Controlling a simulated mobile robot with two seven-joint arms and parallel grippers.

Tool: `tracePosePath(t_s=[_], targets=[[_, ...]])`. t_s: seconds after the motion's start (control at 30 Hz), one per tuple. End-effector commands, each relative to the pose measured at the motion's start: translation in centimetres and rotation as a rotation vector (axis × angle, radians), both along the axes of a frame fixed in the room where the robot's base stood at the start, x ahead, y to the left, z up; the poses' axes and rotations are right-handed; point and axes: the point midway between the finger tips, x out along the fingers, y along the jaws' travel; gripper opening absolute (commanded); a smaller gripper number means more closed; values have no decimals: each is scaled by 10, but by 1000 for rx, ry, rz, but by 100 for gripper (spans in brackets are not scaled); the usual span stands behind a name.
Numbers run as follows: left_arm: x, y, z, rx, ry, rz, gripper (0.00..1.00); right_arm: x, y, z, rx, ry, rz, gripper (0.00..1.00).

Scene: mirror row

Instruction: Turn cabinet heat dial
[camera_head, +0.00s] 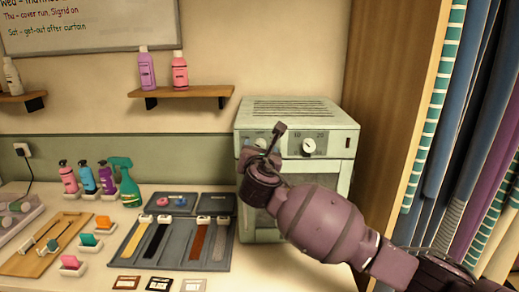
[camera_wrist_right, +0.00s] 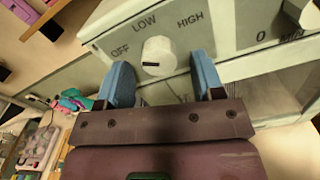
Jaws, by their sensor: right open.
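The pale green cabinet (camera_head: 262,118) stands on the counter at the back right. Its white heat dial (camera_wrist_right: 158,56) shows in the right wrist view, under the marks OFF, LOW and HIGH. My right gripper (camera_head: 262,146) is at the left of the cabinet's front panel and largely hides this dial in the head view. In the right wrist view my right gripper (camera_wrist_right: 161,66) is open, with one blue finger on each side of the dial. Gaps show between fingers and dial. My left gripper is not in view.
A second white dial (camera_head: 308,147), with numbers, sits right of the heat dial. A grey tray (camera_head: 178,262) with brushes or straps lies left of the cabinet. Several bottles (camera_head: 88,178) stand farther left. A wooden panel (camera_head: 385,110) and hanging cloths close off the right.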

Motion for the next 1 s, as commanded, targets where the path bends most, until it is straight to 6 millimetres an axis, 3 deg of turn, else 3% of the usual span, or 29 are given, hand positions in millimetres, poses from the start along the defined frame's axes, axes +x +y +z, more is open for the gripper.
tracePosePath(t_s=[0.47, 0.8, 1.0], targets=[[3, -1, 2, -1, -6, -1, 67, 11, 0, 0, 1, 0, 0, 62], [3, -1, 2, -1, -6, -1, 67, 11, 0, 0, 1, 0, 0, 12], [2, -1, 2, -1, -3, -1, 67, 11, 0, 0, 12, 1, 0, 12]])
